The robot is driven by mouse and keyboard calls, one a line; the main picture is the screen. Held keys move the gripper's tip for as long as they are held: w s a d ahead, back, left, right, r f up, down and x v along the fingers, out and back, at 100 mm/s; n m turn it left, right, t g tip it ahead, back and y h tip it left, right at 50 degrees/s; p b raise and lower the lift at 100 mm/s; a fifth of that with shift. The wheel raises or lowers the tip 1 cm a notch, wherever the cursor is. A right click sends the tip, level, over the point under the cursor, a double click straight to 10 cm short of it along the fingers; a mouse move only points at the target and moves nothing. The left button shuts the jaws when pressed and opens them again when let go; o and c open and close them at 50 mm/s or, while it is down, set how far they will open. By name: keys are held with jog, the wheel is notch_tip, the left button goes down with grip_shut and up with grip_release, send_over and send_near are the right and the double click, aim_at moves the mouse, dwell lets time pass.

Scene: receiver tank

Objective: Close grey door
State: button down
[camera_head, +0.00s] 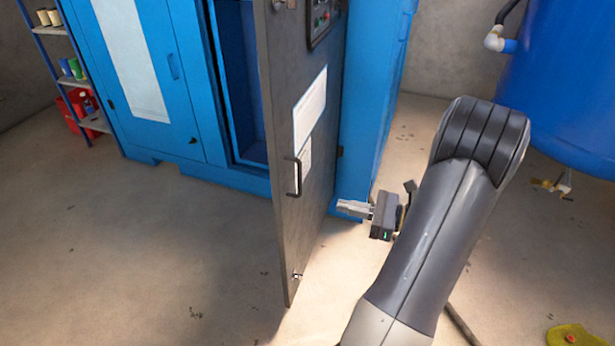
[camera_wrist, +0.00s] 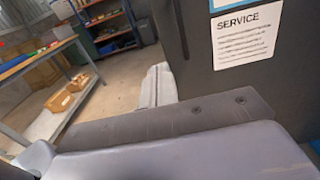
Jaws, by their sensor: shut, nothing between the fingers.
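The grey door (camera_head: 300,140) stands wide open on the blue cabinet (camera_head: 375,110), swung out toward me. It has a dark handle (camera_head: 293,176) and white paper labels on its face. In the wrist view the door (camera_wrist: 290,85) fills the right side, with a "SERVICE" label (camera_wrist: 245,36) on it. My gripper (camera_head: 340,205) is shut and empty, at the right of the door, low and close to its lower part. I cannot tell whether the fingers touch the door. In the wrist view the fingers (camera_wrist: 158,85) show beside the door's edge.
A blue tank (camera_head: 570,80) with a pipe stands at the right. A shelf with a red crate (camera_head: 80,103) is at the far left. Open floor lies in front of the cabinet. The wrist view shows a workbench (camera_wrist: 60,75) at the left and a shelf (camera_wrist: 105,25) behind.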

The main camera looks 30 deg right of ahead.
aim_at(280, 191)
jog(key=b+x, duration=0.1)
jog(key=x, duration=1.3)
